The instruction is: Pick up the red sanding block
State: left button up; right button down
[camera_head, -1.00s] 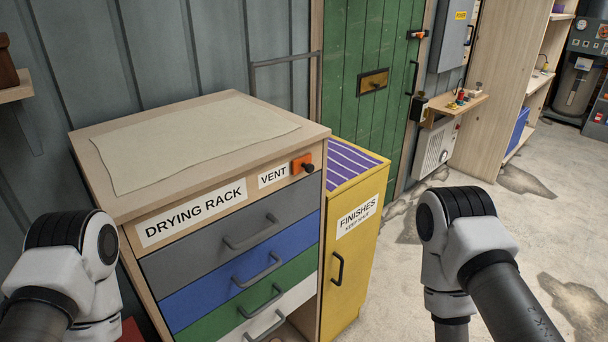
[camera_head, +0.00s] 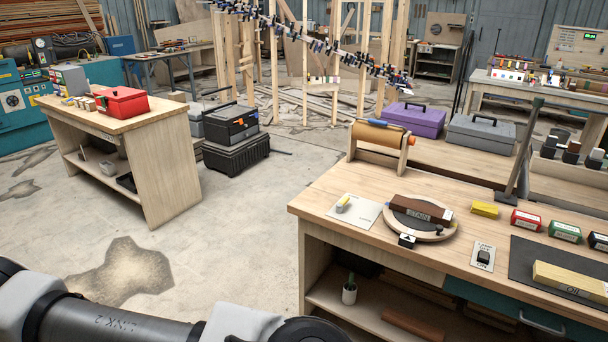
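A small red block (camera_head: 526,220) with a white label sits on the near workbench (camera_head: 340,182) at the right. The label is too small to read, so I cannot tell for sure that it is the red sanding block. It stands in a row between a yellow block (camera_head: 484,209) and a green labelled block (camera_head: 565,231). A black labelled block (camera_head: 598,241) is at the right edge. Neither of my grippers is in view; only links of my arm show at the bottom left, well away from the blocks.
The bench also holds a turntable (camera_head: 400,224) with a brown STAIN block, a paper roll (camera_head: 381,134), a dark mat (camera_head: 520,262) and an oil stone (camera_head: 570,284). A red toolbox (camera_head: 123,102) sits on the left bench. Open floor (camera_head: 235,225) lies between the benches.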

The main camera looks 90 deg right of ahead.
aim_at(530, 222)
jog(key=z, duration=4.15)
